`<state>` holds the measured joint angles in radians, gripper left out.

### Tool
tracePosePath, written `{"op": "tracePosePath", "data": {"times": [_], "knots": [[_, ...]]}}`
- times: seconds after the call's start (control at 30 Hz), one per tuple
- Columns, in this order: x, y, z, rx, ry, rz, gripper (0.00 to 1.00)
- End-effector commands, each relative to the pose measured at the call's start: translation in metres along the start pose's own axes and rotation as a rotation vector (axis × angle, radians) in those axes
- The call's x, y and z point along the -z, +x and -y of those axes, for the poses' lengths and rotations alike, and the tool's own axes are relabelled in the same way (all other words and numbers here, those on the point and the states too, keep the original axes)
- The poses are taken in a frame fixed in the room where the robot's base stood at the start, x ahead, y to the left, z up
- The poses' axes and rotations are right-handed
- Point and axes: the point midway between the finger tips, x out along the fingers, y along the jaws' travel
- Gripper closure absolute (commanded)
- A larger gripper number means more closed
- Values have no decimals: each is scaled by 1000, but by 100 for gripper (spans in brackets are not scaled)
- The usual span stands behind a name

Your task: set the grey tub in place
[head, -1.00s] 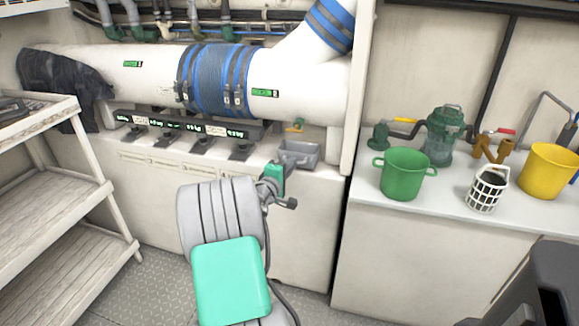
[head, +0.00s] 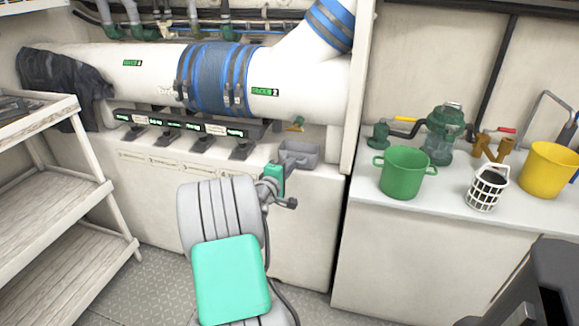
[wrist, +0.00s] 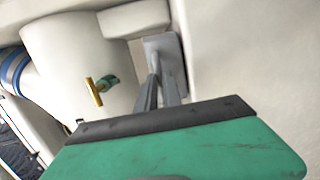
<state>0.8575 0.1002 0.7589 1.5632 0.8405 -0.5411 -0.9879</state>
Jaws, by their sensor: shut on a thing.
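The grey tub (head: 299,155) is a small open box at the right end of the white ledge under the big pipe. My gripper (head: 279,168) reaches it from the front left and is shut on its near left side. In the wrist view, the two dark fingers (wrist: 158,92) meet the grey tub (wrist: 168,55), which shows only in part. The head view does not clearly show whether the tub's base touches the ledge.
A white pipe (head: 305,80) with blue-banded sleeve runs just above the ledge. A yellow-handled valve (head: 296,124) is behind the tub. A white upright panel (head: 355,95) stands close on the right. The counter holds a green pot (head: 405,173), white basket (head: 487,188) and yellow bucket (head: 548,170).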

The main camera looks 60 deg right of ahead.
Motion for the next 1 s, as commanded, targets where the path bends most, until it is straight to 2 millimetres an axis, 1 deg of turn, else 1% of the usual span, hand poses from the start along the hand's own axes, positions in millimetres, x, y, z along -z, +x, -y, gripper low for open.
{"op": "tracePosePath", "data": {"times": [0.27, 0.53, 0.57, 0.8, 0.87, 1.0], "knots": [[0, 0, 0, -1, 0, 0, 100], [0, 1, 5, 0, 0, 0, 100], [0, 1, 5, 0, 0, 0, 89], [0, 0, 4, 0, 0, 0, 70], [0, 0, 4, 0, 0, 0, 65], [0, 0, 4, 0, 0, 0, 64]]}}
